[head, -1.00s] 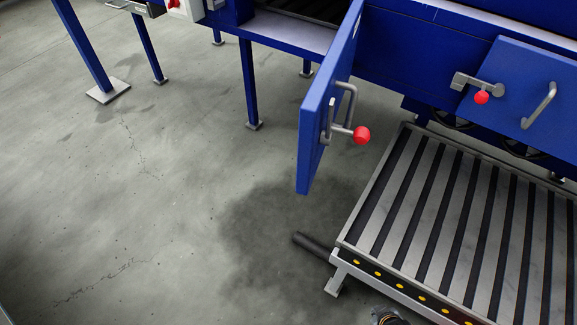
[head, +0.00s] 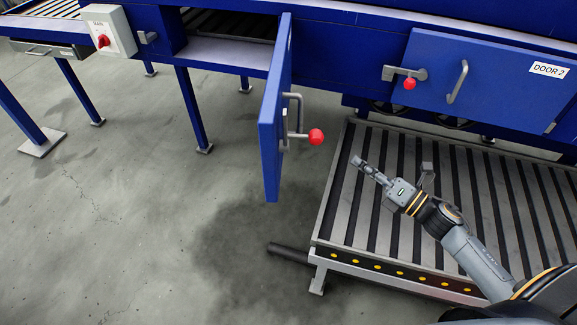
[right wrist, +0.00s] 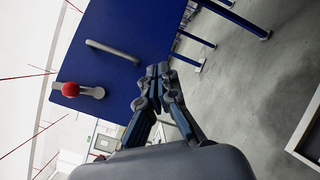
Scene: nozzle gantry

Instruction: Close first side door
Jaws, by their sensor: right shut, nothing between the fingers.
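The first side door (head: 274,120) is a blue panel that stands swung open toward me from the blue machine. It bears a grey handle (head: 298,112) and a latch lever with a red knob (head: 316,137). In the right wrist view the door's blue face (right wrist: 125,40) fills the upper middle, with the handle (right wrist: 112,50) and the red knob (right wrist: 70,89) on it. My right gripper (head: 356,162) is shut and empty, to the right of the door and apart from it; it also shows in the right wrist view (right wrist: 158,70). My left gripper is out of view.
The slatted roller platform (head: 345,195) lies below my right arm, with a dark bar (head: 288,252) jutting from its left side. DOOR 2 (head: 490,88) is shut on the right. The floor left of the door is clear.

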